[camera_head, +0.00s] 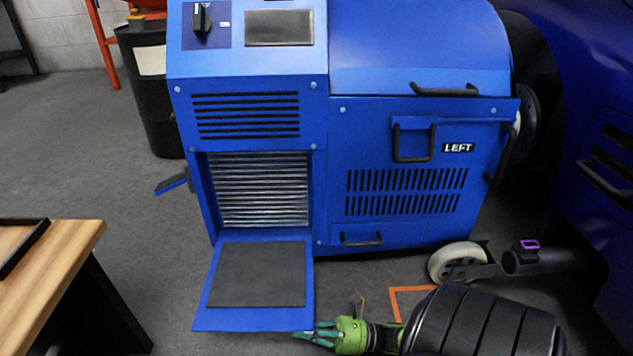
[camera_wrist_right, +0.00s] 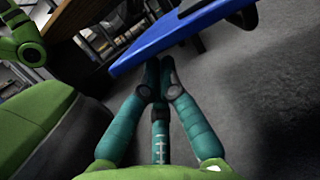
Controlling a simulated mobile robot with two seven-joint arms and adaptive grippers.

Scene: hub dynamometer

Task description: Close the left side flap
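The blue machine (camera_head: 325,160) has an open louvred bay low on its front. A blue flap (camera_head: 210,318) with a dark inner pad is folded down from the bay's lower edge, almost flat near the floor. My right gripper (camera_head: 308,334) is at the flap's near right corner. In the right wrist view its teal fingers (camera_wrist_right: 158,80) converge with tips together, empty, close to the blue flap edge (camera_wrist_right: 180,32); whether they touch it is unclear. Green and teal parts at that view's upper left may be my left gripper; its fingers cannot be made out.
A panel labelled LEFT (camera_head: 457,148) with handles is shut on the machine's right half. A caster wheel (camera_head: 460,262) and a dark tube (camera_head: 545,262) are at the right. A wooden table (camera_head: 60,260) stands at the left, with bare floor between it and the flap.

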